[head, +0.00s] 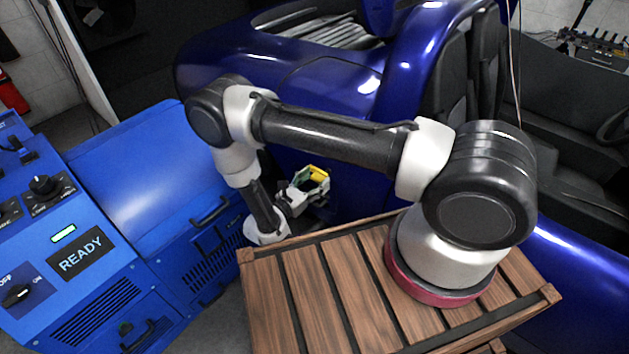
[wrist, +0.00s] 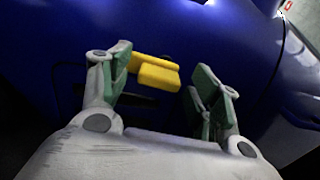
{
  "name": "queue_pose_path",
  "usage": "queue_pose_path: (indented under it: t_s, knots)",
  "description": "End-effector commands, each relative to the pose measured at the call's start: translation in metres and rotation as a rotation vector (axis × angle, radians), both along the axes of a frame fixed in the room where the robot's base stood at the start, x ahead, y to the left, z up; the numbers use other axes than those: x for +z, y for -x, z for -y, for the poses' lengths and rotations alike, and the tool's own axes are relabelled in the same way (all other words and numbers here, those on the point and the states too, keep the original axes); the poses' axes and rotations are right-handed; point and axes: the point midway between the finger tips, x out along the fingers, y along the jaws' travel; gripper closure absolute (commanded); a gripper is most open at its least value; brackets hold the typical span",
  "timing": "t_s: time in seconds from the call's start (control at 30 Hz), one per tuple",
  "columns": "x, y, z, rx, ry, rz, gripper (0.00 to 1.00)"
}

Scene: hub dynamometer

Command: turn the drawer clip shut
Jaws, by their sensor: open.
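My gripper (head: 308,184) is open beside the blue car's side, and its two green-padded fingers stand apart in the wrist view (wrist: 162,82). A yellow block-like part (wrist: 156,73) shows between and beyond the fingers; it also shows at the gripper in the head view (head: 319,173). I cannot tell whether the fingers touch it. A drawer front (head: 150,318) with a dark handle (head: 140,335) is low on the blue cabinet at the lower left. A small dark round part (head: 125,328) beside that handle may be the drawer clip; its turn is too small to tell.
The blue control cabinet (head: 110,262) with its READY display (head: 80,255) and knobs stands at left. A blue housing (head: 150,165) with a handle is behind it. The blue car (head: 330,85) fills the background. A slatted wooden surface (head: 315,290) lies below my arm.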

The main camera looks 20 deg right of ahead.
Motion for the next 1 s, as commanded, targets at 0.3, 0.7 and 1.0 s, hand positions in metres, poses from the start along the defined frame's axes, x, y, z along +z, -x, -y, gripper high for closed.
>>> queue_pose_path:
  t_s: [0.3,0.7,1.0]
  knots:
    - [0.0000,-0.0008,0.0010,0.000,-0.001,-0.001,0.48]
    - [-0.0001,-0.0007,0.0009,0.000,0.003,-0.006,0.83]
    - [-0.0009,-0.0010,0.0006,0.000,0.061,-0.094,0.83]
